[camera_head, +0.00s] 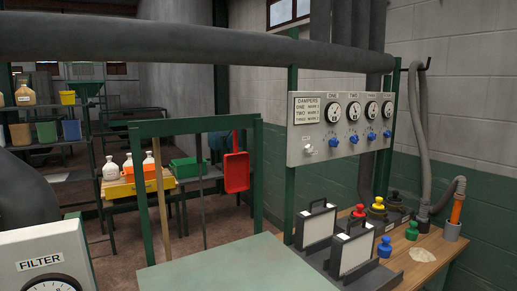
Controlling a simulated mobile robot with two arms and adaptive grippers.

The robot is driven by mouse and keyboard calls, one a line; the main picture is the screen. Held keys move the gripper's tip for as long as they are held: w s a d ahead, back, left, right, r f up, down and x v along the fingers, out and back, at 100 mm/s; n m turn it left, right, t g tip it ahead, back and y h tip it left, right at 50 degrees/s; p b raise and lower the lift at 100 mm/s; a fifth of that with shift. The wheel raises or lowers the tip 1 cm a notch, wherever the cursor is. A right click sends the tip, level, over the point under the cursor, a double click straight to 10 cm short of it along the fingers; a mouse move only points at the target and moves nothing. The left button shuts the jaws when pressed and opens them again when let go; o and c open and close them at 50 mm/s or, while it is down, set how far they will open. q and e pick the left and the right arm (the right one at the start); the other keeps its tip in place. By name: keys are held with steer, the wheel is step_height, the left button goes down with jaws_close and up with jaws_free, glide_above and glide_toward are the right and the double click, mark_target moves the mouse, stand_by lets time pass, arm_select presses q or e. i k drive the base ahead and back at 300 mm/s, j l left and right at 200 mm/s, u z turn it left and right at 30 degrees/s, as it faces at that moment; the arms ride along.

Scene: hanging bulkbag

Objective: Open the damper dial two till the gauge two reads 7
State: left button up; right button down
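A grey damper panel (318,130) hangs under a large horizontal duct at the right. It carries a row of round gauges labelled from one upward. Gauge two (354,111) is the second from the left, white-faced with a dark rim; its reading is too small to make out. Damper dial two (354,139) is the blue knob directly below it. Gauge one (333,112) and its blue dial (333,142) are to the left. A pale knob (309,149) sits at the panel's lower left. Neither gripper is in view, and nothing touches the dials.
A wooden bench (428,255) below the panel holds two dark-framed white boards, coloured weights and a hose. A green frame (148,130) and pale green table top (235,268) stand in front. A filter gauge box (40,262) is at lower left. The duct (190,42) crosses above.

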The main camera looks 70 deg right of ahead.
mark_target(354, 139)
steer(key=z, duration=2.8)
